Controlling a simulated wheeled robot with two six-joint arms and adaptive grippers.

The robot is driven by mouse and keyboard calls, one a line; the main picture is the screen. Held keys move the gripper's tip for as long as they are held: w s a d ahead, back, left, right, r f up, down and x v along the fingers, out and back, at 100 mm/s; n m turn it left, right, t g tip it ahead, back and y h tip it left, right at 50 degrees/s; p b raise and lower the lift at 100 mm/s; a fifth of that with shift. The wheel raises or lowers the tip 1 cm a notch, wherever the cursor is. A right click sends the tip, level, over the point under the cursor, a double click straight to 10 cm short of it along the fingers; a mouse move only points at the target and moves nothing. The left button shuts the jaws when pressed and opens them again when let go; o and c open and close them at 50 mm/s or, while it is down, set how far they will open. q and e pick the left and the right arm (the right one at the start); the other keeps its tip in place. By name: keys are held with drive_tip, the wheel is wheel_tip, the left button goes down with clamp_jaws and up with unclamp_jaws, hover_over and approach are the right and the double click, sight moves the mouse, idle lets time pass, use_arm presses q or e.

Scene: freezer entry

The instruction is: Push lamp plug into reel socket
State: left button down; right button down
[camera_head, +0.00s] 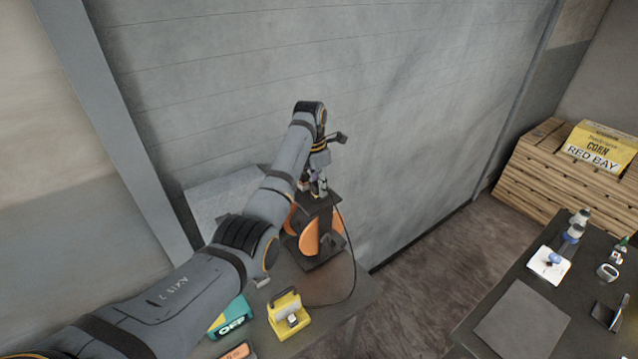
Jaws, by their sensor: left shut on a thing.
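The cable reel (320,232), orange with a black frame, stands on the table against the grey wall. My left gripper (317,190) points down at the top of the reel and is shut on the lamp plug, which is mostly hidden by the fingers. I cannot tell whether the plug touches the socket. A dark cable (354,265) runs from the gripper, loops down right of the reel and back to the yellow lamp (287,316). The lamp stands on the table in front of the reel. The socket is hidden. My right gripper is not in view.
A dark table (478,333) with bottles and small items stands at right. Floor between the tables is clear.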

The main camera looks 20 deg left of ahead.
sight(316, 183)
use_arm(q)
drive_tip(key=shift+f, duration=0.1)
drive_tip(key=c, duration=1.6)
unclamp_jaws()
drive_tip(key=shift+s, duration=0.1)
drive_tip(key=o, duration=0.6)
drive_tip(key=shift+f, duration=0.1)
drive_tip(key=shift+c, duration=0.2)
drive_tip(key=r, duration=0.7)
drive_tip(key=shift+s+a+r, duration=0.25)
drive_tip(key=shift+s, duration=0.05)
